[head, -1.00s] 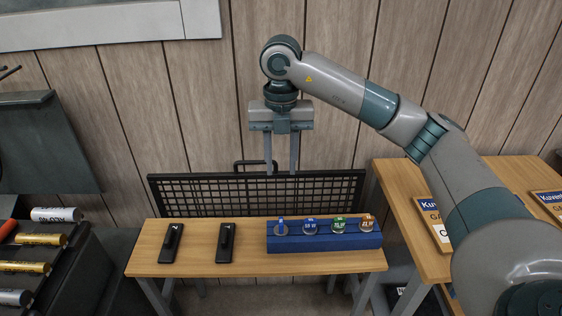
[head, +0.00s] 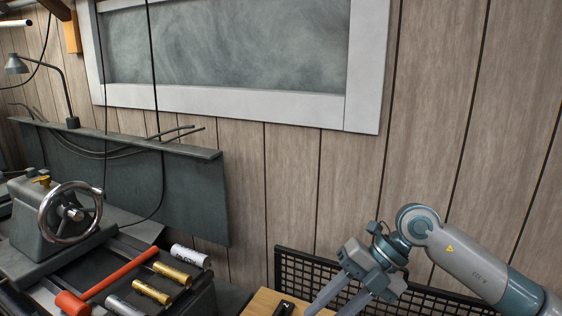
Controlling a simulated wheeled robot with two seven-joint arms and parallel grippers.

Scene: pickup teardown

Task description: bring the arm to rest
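My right arm comes in from the lower right, and its gripper (head: 328,311) hangs low in the head view, tilted down and to the left. Its two fingers are apart with nothing visible between them. The fingertips are at the bottom edge of the picture, over or in front of the small wooden table (head: 261,303); I cannot tell the height. My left gripper is not in view.
A black mesh panel (head: 289,263) stands behind the gripper. One black object (head: 284,307) lies on the table. At left are a machine with a handwheel (head: 70,213), a red hammer (head: 107,281) and several cylinders (head: 172,273). The wood-panelled wall (head: 300,175) is bare there.

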